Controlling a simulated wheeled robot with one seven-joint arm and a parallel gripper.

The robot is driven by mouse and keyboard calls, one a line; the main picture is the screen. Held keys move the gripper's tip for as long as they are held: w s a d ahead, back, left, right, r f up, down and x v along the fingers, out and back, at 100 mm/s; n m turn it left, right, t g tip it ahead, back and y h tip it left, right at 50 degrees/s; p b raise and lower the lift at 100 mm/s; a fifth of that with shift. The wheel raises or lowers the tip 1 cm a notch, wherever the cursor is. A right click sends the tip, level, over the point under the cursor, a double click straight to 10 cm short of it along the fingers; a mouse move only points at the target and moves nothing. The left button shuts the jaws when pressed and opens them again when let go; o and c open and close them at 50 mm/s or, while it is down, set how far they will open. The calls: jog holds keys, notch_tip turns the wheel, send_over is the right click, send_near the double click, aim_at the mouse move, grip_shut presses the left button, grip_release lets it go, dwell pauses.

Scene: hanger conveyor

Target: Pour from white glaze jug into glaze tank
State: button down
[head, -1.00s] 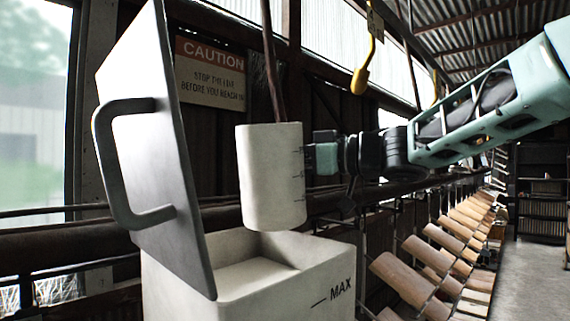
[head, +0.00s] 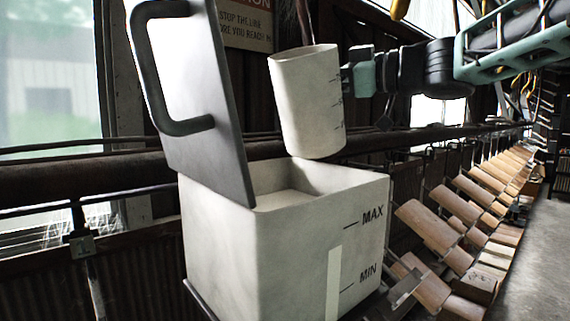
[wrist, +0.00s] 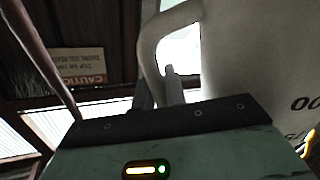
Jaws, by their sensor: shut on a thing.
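The white glaze jug (head: 308,108), pale with dark measuring marks on its right side, hangs in the air over the glaze tank. It leans slightly, its top toward the left. My gripper (head: 352,76) is at the jug's right side. In the wrist view its fingers (wrist: 168,95) are shut on the jug's handle (wrist: 152,50), beside the white jug body (wrist: 245,60). The glaze tank (head: 270,245) is a pale box with MAX and MIN marks and an open top. A pale surface shows inside it. No stream is visible, and the jug's contents are hidden.
A dark raised lid (head: 225,100) with a large handle stands at the tank's left, close to the jug. A caution sign (head: 245,28) and a long rail (head: 90,165) are behind. Racks of tan tiles (head: 430,225) run along the right, beside open floor (head: 535,260).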

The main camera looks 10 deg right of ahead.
jog(key=shift+s+r+n+p, duration=0.15)
jog(key=shift+r+n+p, duration=0.05)
jog(key=shift+r+n, duration=0.55)
jog(key=shift+s+r+n+p, duration=0.15)
jog(key=shift+r+n, duration=0.4)
jog(key=shift+n, duration=0.3)
dwell(1.6)
jog(key=shift+s+a+r+n, duration=0.2)
jog(key=shift+n, duration=0.4)
jog(key=shift+s+a+r+n, duration=0.15)
jog(key=shift+s+a+n, duration=0.05)
jog(key=shift+n, duration=0.4)
dwell(1.3)
jog(key=shift+s+a+n+b, duration=0.4)
jog(key=shift+s+n+b, duration=0.15)
jog(key=shift+n+b, duration=0.3)
dwell(1.4)
